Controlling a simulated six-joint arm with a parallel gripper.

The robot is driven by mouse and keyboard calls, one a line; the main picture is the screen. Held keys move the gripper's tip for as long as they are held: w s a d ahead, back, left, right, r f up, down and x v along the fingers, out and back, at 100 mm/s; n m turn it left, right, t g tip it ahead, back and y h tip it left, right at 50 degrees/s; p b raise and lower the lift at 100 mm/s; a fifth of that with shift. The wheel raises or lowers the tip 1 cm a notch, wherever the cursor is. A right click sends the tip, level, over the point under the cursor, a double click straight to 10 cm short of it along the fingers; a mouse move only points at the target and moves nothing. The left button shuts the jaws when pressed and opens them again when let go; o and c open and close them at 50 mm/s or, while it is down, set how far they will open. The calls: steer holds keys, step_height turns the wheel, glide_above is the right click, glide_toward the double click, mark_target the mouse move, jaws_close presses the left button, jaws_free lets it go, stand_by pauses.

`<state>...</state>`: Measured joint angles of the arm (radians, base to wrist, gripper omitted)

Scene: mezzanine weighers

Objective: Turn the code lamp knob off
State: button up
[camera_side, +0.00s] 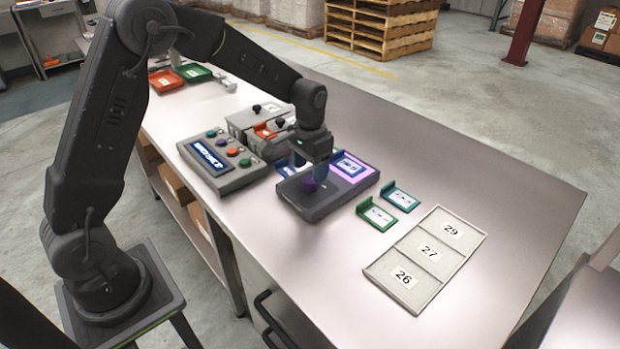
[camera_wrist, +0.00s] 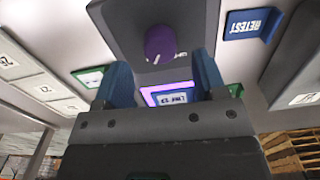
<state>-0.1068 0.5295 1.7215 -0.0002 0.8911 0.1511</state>
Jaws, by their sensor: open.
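The code lamp (camera_side: 312,211) is a dark grey box on the steel bench, with a purple knob (camera_side: 310,185) on its top. Its panel glows violet (camera_side: 361,178) around a blue-framed card. In the wrist view the purple knob (camera_wrist: 159,42) shows a pale mark on the edge towards the glowing panel (camera_wrist: 149,97). My gripper (camera_side: 320,172) is low over the lamp, pointing down beside the knob. In the wrist view its blue fingers (camera_wrist: 162,78) are apart with nothing held between them; the knob appears just beyond them. Part of the lamp is hidden behind my gripper in the side view.
A grey box with coloured buttons (camera_side: 236,177) and a grey device with black knobs (camera_side: 245,121) stand to the left. Green (camera_side: 376,216) and teal (camera_side: 402,199) card holders and a numbered tray (camera_side: 448,282) lie to the right. The bench's right end is clear.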

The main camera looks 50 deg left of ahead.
mark_target(310, 179)
steer(key=shift+f, duration=1.9)
steer(key=shift+c, duration=0.4)
steer(key=c, duration=0.9)
steer(key=shift+o, duration=0.2)
steer(key=shift+n, duration=0.4)
steer(key=n, duration=1.3)
steer(key=shift+r, duration=0.1)
steer(key=shift+n, duration=0.3)
